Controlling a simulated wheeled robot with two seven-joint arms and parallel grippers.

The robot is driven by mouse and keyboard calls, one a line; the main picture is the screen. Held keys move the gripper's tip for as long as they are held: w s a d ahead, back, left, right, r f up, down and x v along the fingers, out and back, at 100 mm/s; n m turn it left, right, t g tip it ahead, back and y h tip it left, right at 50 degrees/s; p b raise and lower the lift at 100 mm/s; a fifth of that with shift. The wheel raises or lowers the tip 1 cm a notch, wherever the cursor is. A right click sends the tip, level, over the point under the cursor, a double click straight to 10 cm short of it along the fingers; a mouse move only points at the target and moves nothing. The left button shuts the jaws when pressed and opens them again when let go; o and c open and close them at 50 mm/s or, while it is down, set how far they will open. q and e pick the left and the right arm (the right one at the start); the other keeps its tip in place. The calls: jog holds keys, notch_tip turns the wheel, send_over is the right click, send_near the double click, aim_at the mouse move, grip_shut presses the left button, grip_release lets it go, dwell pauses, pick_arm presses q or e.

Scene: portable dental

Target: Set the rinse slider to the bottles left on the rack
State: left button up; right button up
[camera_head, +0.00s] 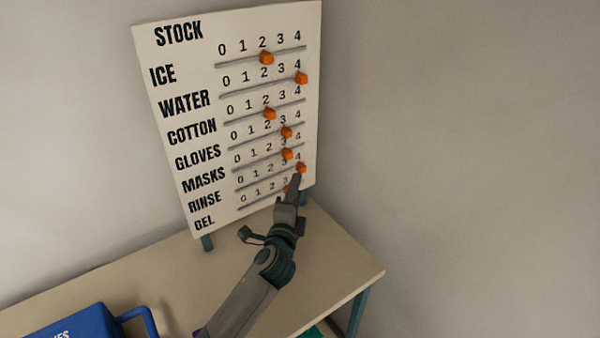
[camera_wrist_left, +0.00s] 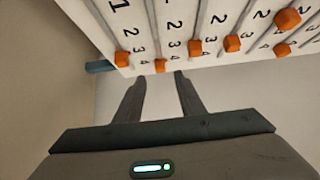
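The white STOCK board (camera_head: 175,130) stands upright on the table, with labelled slider rows marked 0 to 4. The orange rinse knob (camera_head: 301,168) is in the second row from the bottom, at the right end by 4. It also shows in the left wrist view (camera_wrist_left: 160,66). My left gripper (camera_head: 296,181) reaches up to the board's lower right. In the wrist view its two fingers (camera_wrist_left: 159,78) are apart, with the rinse knob just beyond and between the tips. The gel knob (camera_wrist_left: 121,58) is left of the fingers, near 3. My right gripper, the bottles and the rack are not visible.
Other orange knobs sit close by, including the masks knob (camera_head: 287,155) and gloves knob (camera_head: 286,132), both near 3. A blue box (camera_head: 80,325) with a handle is at the lower left. The tabletop (camera_head: 335,265) right of my arm is clear.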

aim_at(301, 168)
pick_arm(q)
jog(key=w+d, duration=0.1)
jog(key=w, duration=0.5)
jog(key=shift+w+p, duration=0.3)
jog(key=shift+w, duration=0.1)
grip_shut()
